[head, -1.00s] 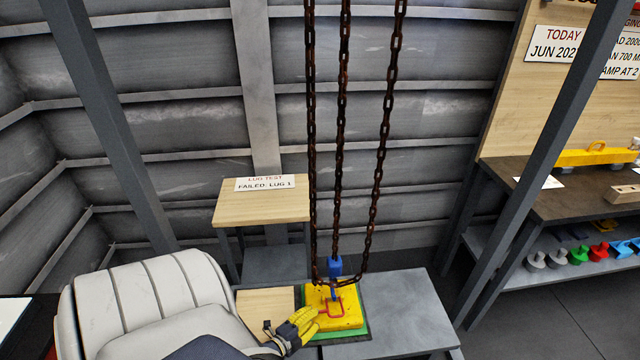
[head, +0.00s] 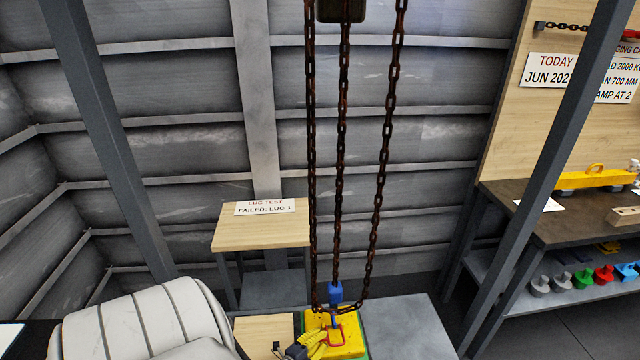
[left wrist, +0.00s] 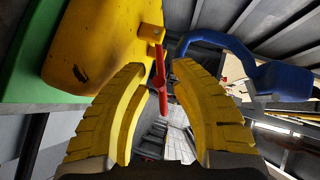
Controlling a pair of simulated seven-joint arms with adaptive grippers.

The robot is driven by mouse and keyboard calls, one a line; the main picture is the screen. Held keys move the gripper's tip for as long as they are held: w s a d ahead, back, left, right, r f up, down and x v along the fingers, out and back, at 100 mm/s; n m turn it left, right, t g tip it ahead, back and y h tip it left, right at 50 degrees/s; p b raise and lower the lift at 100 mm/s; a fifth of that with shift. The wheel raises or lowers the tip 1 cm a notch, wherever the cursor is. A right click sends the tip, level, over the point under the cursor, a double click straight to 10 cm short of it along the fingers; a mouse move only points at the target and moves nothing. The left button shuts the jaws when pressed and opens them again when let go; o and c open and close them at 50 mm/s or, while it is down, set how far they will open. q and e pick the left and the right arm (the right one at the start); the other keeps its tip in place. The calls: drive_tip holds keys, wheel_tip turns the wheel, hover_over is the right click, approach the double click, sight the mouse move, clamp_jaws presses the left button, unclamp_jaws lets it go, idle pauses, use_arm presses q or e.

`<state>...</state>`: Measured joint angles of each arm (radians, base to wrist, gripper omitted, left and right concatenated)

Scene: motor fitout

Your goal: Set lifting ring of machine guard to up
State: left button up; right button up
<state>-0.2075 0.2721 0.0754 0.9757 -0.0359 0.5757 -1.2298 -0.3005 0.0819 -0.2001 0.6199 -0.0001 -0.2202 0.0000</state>
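The machine guard is a yellow block (head: 349,349) on a green base at the bottom of the head view; it also fills the upper left of the left wrist view (left wrist: 95,45). Its red lifting ring (head: 343,333) is on top. In the left wrist view the ring (left wrist: 159,80) shows nearly edge-on between my fingers; its exact tilt is hard to tell. My left gripper (head: 318,345) is at the guard's left side. Its yellow fingers (left wrist: 155,95) are open around the ring, with visible gaps on both sides. My right gripper is out of view.
A blue hook (head: 335,293) hangs on rusty chains (head: 342,180) right above the guard, and is close to my fingers in the left wrist view (left wrist: 280,80). A grey bench top (head: 400,325) is clear at right. A pale seat (head: 150,320) stands at left.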

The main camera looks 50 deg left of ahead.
use_arm(q)
clamp_jaws()
drive_tip(key=shift+s+a, duration=0.1)
drive_tip(key=shift+a, duration=0.05)
idle(0.4)
